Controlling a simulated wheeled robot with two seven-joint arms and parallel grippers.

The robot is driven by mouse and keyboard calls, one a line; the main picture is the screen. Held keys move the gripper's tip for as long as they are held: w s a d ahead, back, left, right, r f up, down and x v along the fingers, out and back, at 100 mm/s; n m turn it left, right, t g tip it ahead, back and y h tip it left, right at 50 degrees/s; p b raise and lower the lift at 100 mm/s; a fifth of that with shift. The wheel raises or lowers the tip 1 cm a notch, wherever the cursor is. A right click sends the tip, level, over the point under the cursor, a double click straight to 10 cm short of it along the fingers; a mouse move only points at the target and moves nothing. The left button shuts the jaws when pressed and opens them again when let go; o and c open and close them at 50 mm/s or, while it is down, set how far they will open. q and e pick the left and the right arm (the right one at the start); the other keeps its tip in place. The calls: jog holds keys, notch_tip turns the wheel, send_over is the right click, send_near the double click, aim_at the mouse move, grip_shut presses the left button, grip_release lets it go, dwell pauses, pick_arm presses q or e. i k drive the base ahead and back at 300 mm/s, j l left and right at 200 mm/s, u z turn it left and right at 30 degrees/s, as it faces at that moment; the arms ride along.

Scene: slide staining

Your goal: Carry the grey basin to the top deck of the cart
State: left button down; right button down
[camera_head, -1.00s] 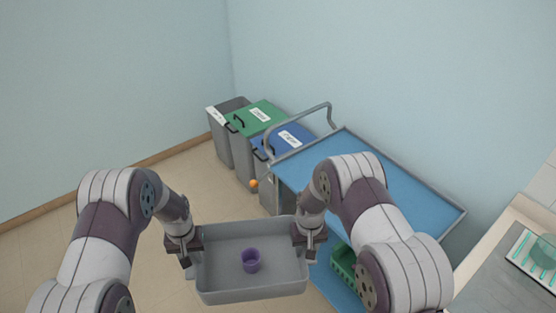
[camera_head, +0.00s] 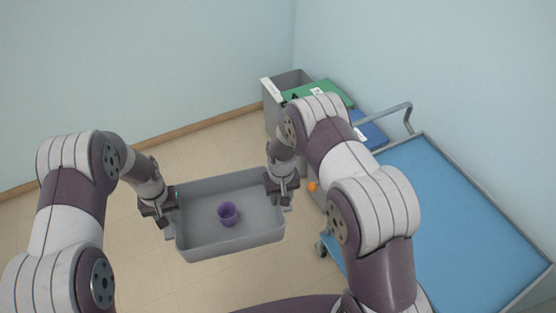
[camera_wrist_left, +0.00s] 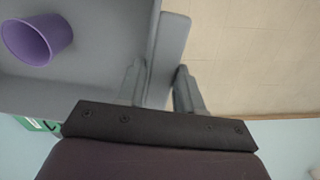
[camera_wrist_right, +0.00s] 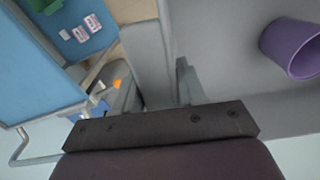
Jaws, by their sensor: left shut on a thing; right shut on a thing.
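The grey basin (camera_head: 240,246) hangs level in the air between my two grippers. A purple cup (camera_head: 228,213) stands inside it; the cup also shows in the left wrist view (camera_wrist_left: 38,42) and the right wrist view (camera_wrist_right: 291,48). My left gripper (camera_head: 168,220) is shut on the basin's left end, its fingers on either side of the grey rim tab (camera_wrist_left: 166,55). My right gripper (camera_head: 284,200) is shut on the right end. The cart's blue top deck (camera_head: 455,225) lies to the right of the basin, apart from it, partly hidden by my right arm.
Bins with a green lid (camera_head: 335,92) and a blue lid (camera_head: 372,134) stand behind the cart by the wall. The cart has a grey push handle (camera_head: 385,113) at its far end. The visible top deck is bare.

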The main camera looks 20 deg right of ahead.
aim_at(432, 229)
jog(key=i+z, duration=0.15)
jog(key=z, duration=0.25)
jog(key=i+j+z, duration=0.1)
jog(key=z, duration=0.25)
jog(key=i+j+z, duration=0.1)
jog(key=z, duration=0.3)
jog(key=i+l+z, duration=0.15)
jog(key=z, duration=0.35)
jog(key=i+z, duration=0.3)
jog(key=z, duration=0.2)
jog(key=i+z, duration=0.25)
jog(key=z, duration=0.25)
